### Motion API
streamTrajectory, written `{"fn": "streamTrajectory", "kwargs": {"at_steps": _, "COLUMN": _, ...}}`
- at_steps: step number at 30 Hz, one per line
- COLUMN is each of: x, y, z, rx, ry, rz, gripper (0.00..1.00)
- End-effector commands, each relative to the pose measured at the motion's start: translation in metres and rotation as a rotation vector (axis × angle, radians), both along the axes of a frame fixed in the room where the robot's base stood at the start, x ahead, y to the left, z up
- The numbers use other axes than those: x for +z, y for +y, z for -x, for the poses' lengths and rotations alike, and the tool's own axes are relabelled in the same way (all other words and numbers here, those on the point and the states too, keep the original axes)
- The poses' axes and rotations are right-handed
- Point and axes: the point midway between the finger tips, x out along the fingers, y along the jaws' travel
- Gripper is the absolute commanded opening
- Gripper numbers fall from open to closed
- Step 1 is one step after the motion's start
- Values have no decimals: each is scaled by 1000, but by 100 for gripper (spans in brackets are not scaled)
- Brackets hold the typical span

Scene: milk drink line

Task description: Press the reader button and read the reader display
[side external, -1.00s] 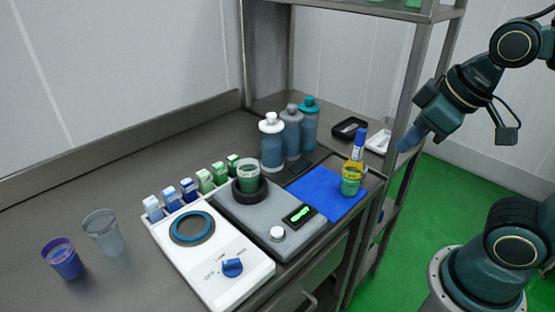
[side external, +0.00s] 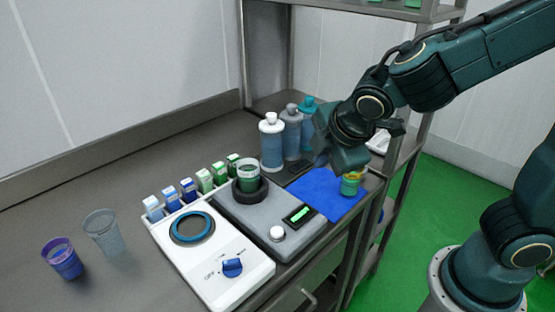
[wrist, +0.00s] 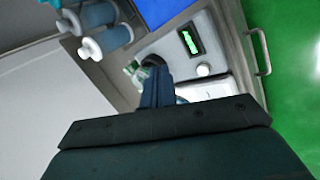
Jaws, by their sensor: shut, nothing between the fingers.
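The reader (side external: 246,214) is a grey box on the steel bench, with a cup (side external: 249,174) seated in its dark ring. Its white round button (side external: 277,233) is at the front, left of the lit green display (side external: 299,215). The display's characters are too small to read. In the wrist view the display (wrist: 190,40) and button (wrist: 204,70) show beyond my fingers. My gripper (side external: 322,160) is shut and empty, in the air over the blue mat side, behind and right of the display. Its fingers (wrist: 157,88) also show in the wrist view.
A white device (side external: 212,262) with a blue knob stands left of the reader. Several small cartons (side external: 188,189) and bottles (side external: 272,142) stand behind. A green-and-yellow container (side external: 350,184) is on the blue mat (side external: 325,196). Two cups (side external: 103,232) stand at left.

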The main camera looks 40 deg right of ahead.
Motion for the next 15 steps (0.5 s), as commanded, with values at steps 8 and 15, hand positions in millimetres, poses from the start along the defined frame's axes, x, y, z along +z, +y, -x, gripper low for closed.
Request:
{"fn": "streamTrajectory", "kwargs": {"at_steps": 8, "x": -23, "y": 41, "z": -19, "rx": 286, "ry": 5, "rz": 251, "gripper": 0}}
{"fn": "streamTrajectory", "kwargs": {"at_steps": 15, "x": -37, "y": 71, "z": -28, "rx": 485, "ry": -2, "rz": 438, "gripper": 0}}
